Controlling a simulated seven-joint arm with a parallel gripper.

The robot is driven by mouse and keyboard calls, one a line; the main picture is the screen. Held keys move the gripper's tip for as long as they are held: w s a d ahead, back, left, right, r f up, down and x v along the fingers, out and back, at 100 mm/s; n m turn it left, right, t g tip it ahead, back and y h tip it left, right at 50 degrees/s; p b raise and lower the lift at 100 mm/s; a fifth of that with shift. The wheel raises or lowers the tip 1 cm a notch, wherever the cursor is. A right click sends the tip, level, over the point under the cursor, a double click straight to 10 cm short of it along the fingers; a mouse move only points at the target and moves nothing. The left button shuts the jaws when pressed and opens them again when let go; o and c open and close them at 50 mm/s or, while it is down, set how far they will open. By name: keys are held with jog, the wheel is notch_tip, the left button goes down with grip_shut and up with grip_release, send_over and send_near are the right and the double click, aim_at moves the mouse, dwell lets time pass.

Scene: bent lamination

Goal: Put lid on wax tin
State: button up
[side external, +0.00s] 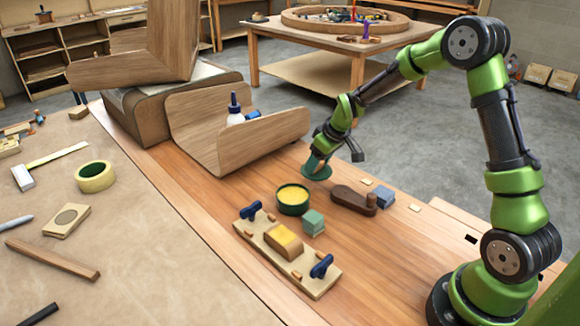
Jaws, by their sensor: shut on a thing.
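The wax tin (292,201) stands open on the wooden bench, a round green tin with yellow wax showing inside. My gripper (317,161) is shut on the green lid (317,173), a round disc. It holds the lid behind and a little to the right of the tin, apart from it. The lid looks slightly tilted. Its exact height over the bench is hard to tell. The fingertips are small and partly hidden by the gripper body.
A teal block (313,222) stands close to the tin's front right. A clamping board (288,254) with blue knobs lies in front. A brown wooden tool (353,200) and blue-grey block (385,196) lie to the right. A bent wood piece (235,140) stands behind left.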

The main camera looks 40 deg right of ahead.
jog(key=r, duration=0.2)
jog(key=a+r, duration=0.1)
jog(key=r, duration=0.2)
jog(key=shift+a+r, duration=0.2)
jog(key=shift+r, duration=0.15)
jog(key=s+a+n+y, duration=0.15)
jog(key=a+n, duration=0.25)
jog(key=a, duration=0.5)
jog(key=shift+s+a+f, duration=0.1)
jog(key=shift+a+f, duration=0.05)
jog(key=shift+f, duration=1.05)
jog(key=shift+s+a+f, duration=0.1)
jog(key=shift+f, duration=1.05)
jog(key=shift+f, duration=0.75)
jog(key=o, duration=1.3)
jog(key=shift+o, duration=0.2)
